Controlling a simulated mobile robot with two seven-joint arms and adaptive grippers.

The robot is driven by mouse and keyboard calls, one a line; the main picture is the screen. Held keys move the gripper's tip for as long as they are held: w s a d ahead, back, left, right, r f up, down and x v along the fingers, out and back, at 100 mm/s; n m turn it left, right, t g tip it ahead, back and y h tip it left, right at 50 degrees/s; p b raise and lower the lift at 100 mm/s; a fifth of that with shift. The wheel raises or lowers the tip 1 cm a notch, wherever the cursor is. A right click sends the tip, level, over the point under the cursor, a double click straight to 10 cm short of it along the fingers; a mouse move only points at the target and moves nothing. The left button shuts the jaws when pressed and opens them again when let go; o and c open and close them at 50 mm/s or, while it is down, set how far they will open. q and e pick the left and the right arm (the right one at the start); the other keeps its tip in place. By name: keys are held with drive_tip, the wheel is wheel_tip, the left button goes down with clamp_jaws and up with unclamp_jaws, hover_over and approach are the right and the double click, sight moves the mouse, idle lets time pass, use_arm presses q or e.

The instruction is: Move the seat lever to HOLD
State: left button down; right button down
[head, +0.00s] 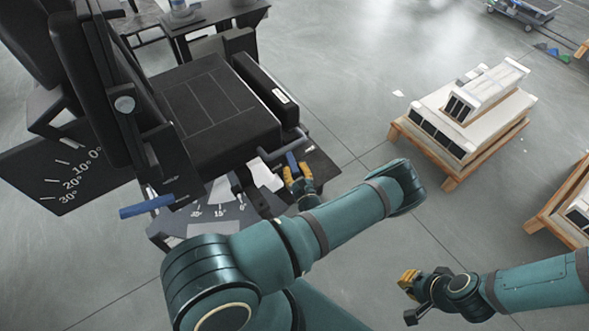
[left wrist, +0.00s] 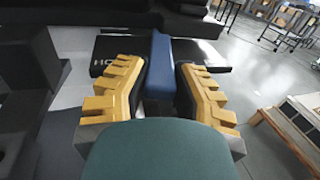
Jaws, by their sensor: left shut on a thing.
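The seat lever (head: 292,159) has a blue grip and stands beside the black seat (head: 218,112) on its near right side. My left gripper (head: 297,172) is shut on this blue grip. In the left wrist view, the blue lever (left wrist: 160,60) passes between the yellow fingers of the left gripper (left wrist: 159,80).
A second blue handle (head: 147,207) is below the backrest, near a black angle panel (head: 62,172). Another angle scale (head: 215,211) lies at the seat's base. Wooden pallets with white stacked goods (head: 470,115) stand at right. The floor between is mostly clear.

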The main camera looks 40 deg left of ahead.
use_arm(q)
drive_tip(key=c, duration=1)
unclamp_jaws()
drive_tip(key=shift+w, duration=0.1)
drive_tip(key=v, duration=1.2)
drive_tip(key=shift+a, duration=0.1)
